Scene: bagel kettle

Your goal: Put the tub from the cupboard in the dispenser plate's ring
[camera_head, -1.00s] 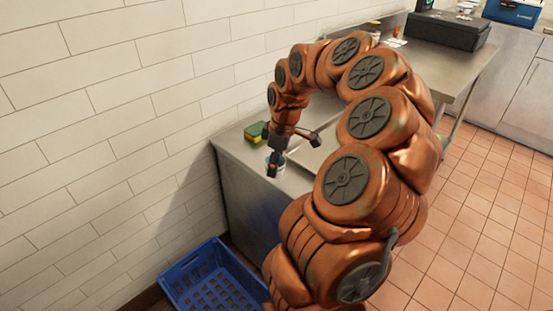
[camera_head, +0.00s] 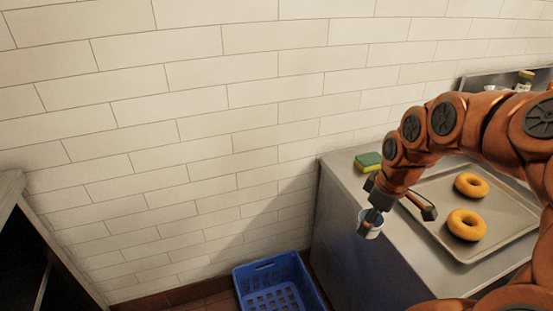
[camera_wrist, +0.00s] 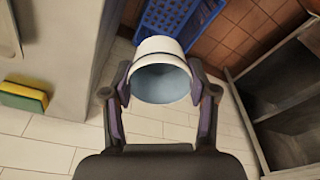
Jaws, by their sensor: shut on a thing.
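The tub (camera_wrist: 158,49) is a small round white container, held between the two fingers of my gripper (camera_wrist: 163,90) in the wrist view. Its bluish-grey round face points toward the wrist camera. In the head view the tub (camera_head: 371,224) shows below my gripper (camera_head: 371,208), at the left edge of the steel counter. My gripper is shut on it. The dispenser plate and its ring are not in view.
A tray (camera_head: 429,230) with two bagels (camera_head: 467,224) lies on the steel counter (camera_head: 345,177), beside a green and yellow sponge (camera_head: 368,162). A blue crate (camera_head: 278,285) stands on the floor. A dark open cupboard (camera_head: 25,245) is at the left; it shows in the wrist view (camera_wrist: 285,100).

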